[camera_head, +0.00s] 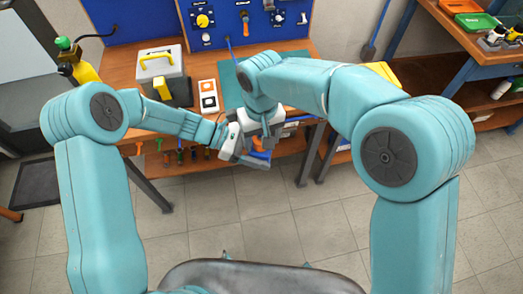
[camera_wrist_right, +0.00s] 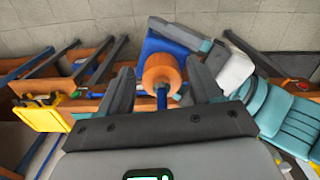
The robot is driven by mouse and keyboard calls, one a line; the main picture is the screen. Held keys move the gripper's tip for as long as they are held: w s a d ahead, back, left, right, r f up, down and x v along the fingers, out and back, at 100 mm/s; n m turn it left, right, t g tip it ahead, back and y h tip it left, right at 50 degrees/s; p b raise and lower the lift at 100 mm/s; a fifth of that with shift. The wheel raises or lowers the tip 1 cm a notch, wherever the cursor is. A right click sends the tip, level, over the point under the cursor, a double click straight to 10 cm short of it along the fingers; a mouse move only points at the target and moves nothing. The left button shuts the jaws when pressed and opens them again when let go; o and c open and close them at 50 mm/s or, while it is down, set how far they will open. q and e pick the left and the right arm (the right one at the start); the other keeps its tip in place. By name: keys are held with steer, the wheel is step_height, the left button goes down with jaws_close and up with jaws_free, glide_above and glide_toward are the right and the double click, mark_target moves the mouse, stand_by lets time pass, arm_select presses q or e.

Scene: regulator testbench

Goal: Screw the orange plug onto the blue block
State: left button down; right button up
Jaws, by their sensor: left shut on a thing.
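The blue block (camera_wrist_right: 160,45) is held by my left gripper (camera_head: 252,157), whose grey fingers close on it; in the head view the block is mostly hidden. The orange plug (camera_wrist_right: 160,70) is round, with a blue stem toward my right wrist camera. It is in front of the block in the right wrist view, touching or very near it; I cannot tell how it is seated. My right gripper (camera_head: 262,138) is around the plug, one finger on each side, with a narrow gap visible at both sides.
The wooden bench (camera_head: 125,65) with a blue panel (camera_head: 140,20) stands behind my arms. A grey case (camera_head: 158,65) with a yellow handle and a white switch box (camera_head: 208,97) rest on it. A shelf (camera_head: 480,70) stands at the right. The floor in front is clear.

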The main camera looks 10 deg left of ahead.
steer(key=shift+a, duration=0.1)
step_height(320, 180, up, 12)
stand_by(0.5)
